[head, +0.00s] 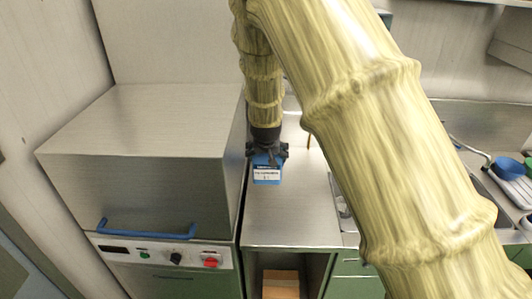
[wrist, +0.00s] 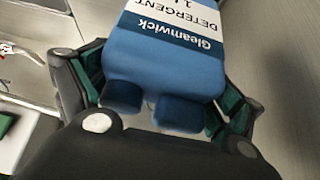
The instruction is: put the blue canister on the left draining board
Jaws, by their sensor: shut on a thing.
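The blue canister (head: 267,174), with a white label, is held below my gripper (head: 267,153) in the head view. In the wrist view the canister (wrist: 165,62) fills the space between the two fingers, and its label reads "Gleamwick DETERGENT". My gripper is shut on it. The left draining board (head: 292,218) is the bare steel top between the big steel machine and the sink. The canister appears over its left part, near the machine's side. I cannot tell whether its base touches the board. My arm hides part of the board's right side and the sink.
The steel machine (head: 145,155) with a blue handle (head: 145,229) stands close on the left, higher than the board. The sink (head: 490,190) and a blue round object (head: 509,168) lie right. The front of the board is clear. An open bay below holds a wooden block (head: 281,284).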

